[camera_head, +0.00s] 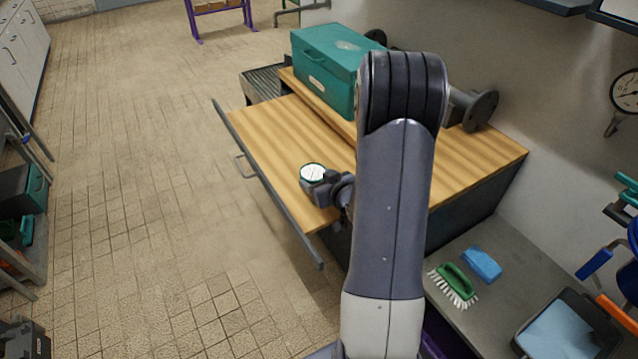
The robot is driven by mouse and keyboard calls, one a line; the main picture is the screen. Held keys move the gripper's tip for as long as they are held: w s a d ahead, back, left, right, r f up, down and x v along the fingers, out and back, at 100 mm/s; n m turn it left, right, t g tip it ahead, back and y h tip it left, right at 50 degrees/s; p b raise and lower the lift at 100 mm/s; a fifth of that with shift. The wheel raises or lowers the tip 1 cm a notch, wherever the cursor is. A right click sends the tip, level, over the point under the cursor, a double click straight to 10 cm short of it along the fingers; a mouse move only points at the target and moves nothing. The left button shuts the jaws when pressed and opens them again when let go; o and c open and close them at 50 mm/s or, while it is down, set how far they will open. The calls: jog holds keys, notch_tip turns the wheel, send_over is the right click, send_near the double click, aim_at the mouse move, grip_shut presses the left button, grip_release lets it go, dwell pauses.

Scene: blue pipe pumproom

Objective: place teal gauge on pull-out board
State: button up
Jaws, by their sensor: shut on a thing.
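The teal gauge (312,173) shows as a small round white dial with a dark teal rim, face up. My gripper (318,187) is shut on it from the near side. The gauge is over the wooden pull-out board (267,150), toward its near end. I cannot tell whether the gauge touches the board or hangs just above it. My arm hides part of the board and of the bench behind it.
A teal toolbox (328,65) stands at the bench's far end. A dark flanged pipe piece (476,110) lies behind my arm. A green brush (455,285) and blue sponge (481,264) lie on the grey surface at right. The board's left half is clear.

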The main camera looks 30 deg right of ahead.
jog(key=shift+f, duration=0.45)
jog(key=shift+f, duration=0.1)
jog(key=shift+f, duration=0.15)
jog(key=o, duration=1.1)
jog(key=shift+r, duration=0.25)
jog(key=v, duration=1.2)
jog(key=shift+s+f, duration=0.1)
